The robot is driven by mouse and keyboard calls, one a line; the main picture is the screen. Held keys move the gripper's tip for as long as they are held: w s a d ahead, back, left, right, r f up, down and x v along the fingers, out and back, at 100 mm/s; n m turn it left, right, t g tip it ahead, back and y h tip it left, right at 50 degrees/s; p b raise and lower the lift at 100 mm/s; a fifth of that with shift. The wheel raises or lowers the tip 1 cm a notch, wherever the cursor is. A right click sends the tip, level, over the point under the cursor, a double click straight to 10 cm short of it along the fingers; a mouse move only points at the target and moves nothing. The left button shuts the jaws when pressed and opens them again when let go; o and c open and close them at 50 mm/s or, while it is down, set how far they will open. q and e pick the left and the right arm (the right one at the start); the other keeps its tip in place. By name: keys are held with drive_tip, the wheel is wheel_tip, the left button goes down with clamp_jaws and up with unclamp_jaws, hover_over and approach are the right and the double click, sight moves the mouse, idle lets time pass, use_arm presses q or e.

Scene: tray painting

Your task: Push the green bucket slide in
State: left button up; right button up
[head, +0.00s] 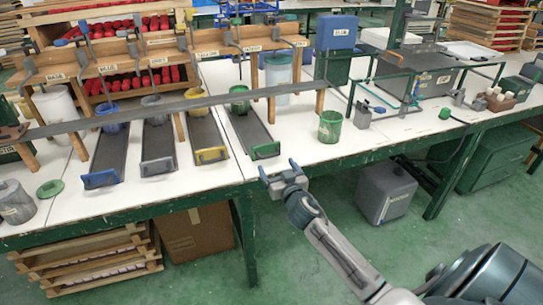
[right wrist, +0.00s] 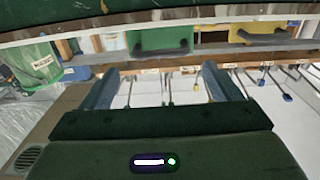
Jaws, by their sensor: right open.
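The green slide (head: 252,132) is a dark tray with a green front handle (head: 265,150), sticking out toward the table's front edge. A green bucket (head: 239,97) stands toward its back, near the long grey bar. My right gripper (head: 279,167) is open and empty, just in front of and slightly right of the green handle, apart from it, near the table edge. In the right wrist view my open fingers (right wrist: 163,88) show below the green handle (right wrist: 160,39), with nothing between them. My left gripper is not in view.
The yellow slide (head: 209,140), grey slide (head: 158,145) and blue slide (head: 105,155) lie to the left. A loose green container (head: 329,126) stands on the white table to the right. A grey bar (head: 160,108) crosses above the slides. A grey canister (head: 386,192) is below the table.

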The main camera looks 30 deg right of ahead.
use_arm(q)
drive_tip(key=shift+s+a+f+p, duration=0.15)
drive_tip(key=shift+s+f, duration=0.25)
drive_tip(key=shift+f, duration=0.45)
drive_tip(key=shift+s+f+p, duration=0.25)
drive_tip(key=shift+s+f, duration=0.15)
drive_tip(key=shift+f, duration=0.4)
use_arm(e)
drive_tip(key=shift+x, duration=2.8)
